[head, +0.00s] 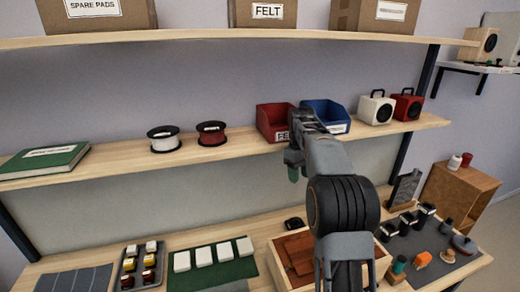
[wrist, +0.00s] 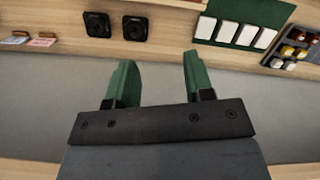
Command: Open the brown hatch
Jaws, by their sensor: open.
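A reddish-brown panel (head: 300,247) lies in a pale wooden box (head: 278,266) on the lower bench. I cannot tell whether this panel is the brown hatch. A brown wooden cabinet (head: 462,197) stands at the right, and no open door shows on it. My gripper (head: 293,173) hangs in front of the shelves, above the bench and left of my forearm, apart from both brown things. In the wrist view my gripper (wrist: 156,62) has its two green fingers spread with nothing between them. My arm hides part of the box.
The middle shelf (head: 110,160) holds a red bin (head: 272,120), a blue bin (head: 325,115), spools and speakers. On the bench are a green mat (head: 212,275) with white tiles, a tray of jars (head: 140,265) and a dark mat (head: 425,250) with small items. Air before the shelves is free.

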